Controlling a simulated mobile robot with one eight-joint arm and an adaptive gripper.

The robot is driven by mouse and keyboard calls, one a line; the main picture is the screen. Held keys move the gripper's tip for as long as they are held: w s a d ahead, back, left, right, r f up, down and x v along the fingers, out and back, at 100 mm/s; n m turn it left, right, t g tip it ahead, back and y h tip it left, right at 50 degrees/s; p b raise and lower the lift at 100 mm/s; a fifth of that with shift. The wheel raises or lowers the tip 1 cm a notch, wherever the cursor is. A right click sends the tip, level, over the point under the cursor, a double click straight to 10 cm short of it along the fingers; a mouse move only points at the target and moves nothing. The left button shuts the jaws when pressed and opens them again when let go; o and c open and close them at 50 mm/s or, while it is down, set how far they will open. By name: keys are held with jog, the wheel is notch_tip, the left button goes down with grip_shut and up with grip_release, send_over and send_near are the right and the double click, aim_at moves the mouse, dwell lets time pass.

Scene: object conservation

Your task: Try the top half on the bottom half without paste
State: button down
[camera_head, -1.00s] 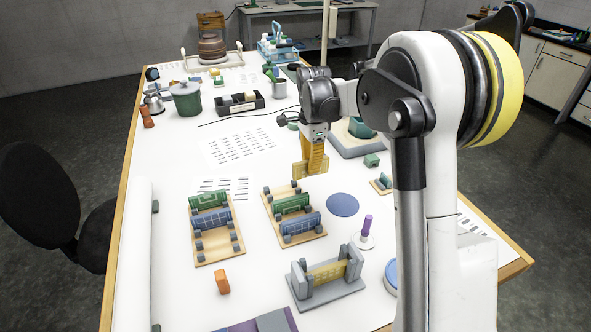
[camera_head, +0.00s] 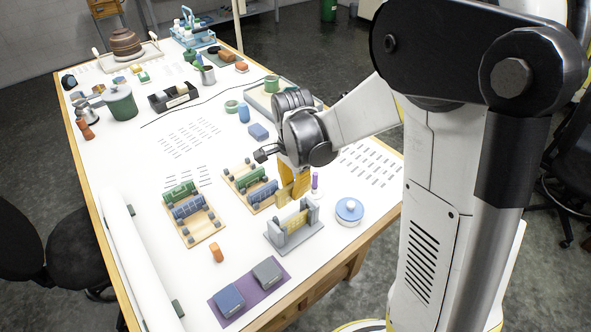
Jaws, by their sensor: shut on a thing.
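My gripper (camera_head: 295,188), with yellow-orange fingers pointing down, is shut on a small tan-yellow piece (camera_head: 284,195), which looks like the top half. The hand and fingers hide part of this piece. Another tan-yellow piece (camera_head: 297,222), which looks like the bottom half, stands upright in a grey holder (camera_head: 281,241) with a post at each end. The held piece is just behind and above the holder in the picture. I cannot tell the exact gap between the two pieces.
Two wooden racks (camera_head: 206,232) (camera_head: 236,181) with green and blue pieces stand to the left. A purple stick (camera_head: 315,181) on a white base and a blue-lidded round tub (camera_head: 349,209) are close on the right. A purple mat (camera_head: 250,289) with two blocks lies in front.

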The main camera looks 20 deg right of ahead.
aim_at(294, 219)
jog(key=shift+s, duration=0.25)
jog(key=shift+w+f+b, duration=0.25)
jog(key=shift+f+b, duration=0.3)
jog(key=shift+f, duration=0.25)
notch_tip(294, 219, down, 8)
jog(key=b, duration=0.6)
jog(key=shift+f+b, duration=0.1)
jog(key=shift+b, duration=0.2)
jog(key=shift+f, duration=0.2)
jog(key=shift+s, duration=0.1)
dwell(0.8)
jog(key=c, duration=1.5)
grip_release()
jog(key=shift+o, duration=0.2)
jog(key=shift+r, duration=0.15)
notch_tip(294, 219, up, 12)
jog(key=shift+f, duration=0.1)
